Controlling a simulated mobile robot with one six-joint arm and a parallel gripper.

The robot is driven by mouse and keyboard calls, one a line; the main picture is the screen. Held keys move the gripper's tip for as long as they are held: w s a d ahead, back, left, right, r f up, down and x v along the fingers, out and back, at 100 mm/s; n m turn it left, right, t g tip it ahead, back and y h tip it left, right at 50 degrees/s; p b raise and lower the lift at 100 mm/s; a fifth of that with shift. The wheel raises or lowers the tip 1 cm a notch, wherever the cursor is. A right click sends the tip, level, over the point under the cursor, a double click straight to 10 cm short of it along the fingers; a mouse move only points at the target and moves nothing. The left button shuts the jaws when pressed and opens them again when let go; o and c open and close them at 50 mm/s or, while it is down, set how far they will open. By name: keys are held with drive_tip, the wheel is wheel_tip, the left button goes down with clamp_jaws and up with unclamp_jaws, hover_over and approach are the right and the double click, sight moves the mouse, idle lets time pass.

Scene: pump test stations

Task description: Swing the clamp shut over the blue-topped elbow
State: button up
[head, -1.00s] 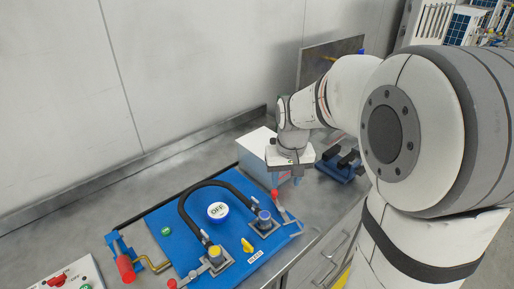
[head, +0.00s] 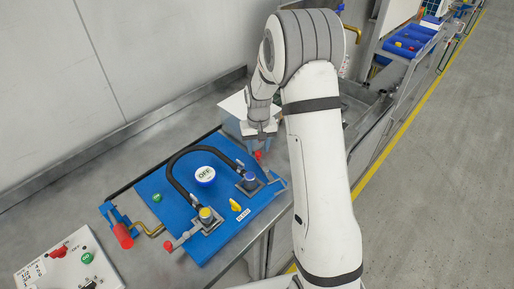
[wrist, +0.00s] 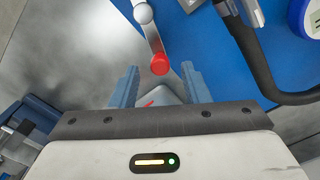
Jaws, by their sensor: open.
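The blue-topped elbow (head: 250,178) stands on a grey block at the right of the blue board, joined to the black hose. Its clamp lever ends in a red knob (head: 258,155), which sticks out behind the elbow, so the clamp appears swung open. My gripper (head: 261,146) is above this knob, pointing down. In the wrist view, the red knob (wrist: 160,64) is at the gap between my two spread fingertips, with nothing gripped. The silver lever (wrist: 151,35) runs up from it. I cannot tell whether a finger touches the knob. The elbow's blue top is not clear in the wrist view.
A yellow-topped elbow (head: 206,214) with another red-knobbed clamp (head: 168,247) stands nearer. The black hose (head: 176,163) arches beside a round OFF button (head: 205,175). A yellow knob (head: 235,206) lies between. A light box (head: 233,106) stands behind my gripper.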

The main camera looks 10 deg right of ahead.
drive_tip(key=shift+f, duration=0.85)
drive_tip(key=shift+c, duration=0.4)
clamp_jaws()
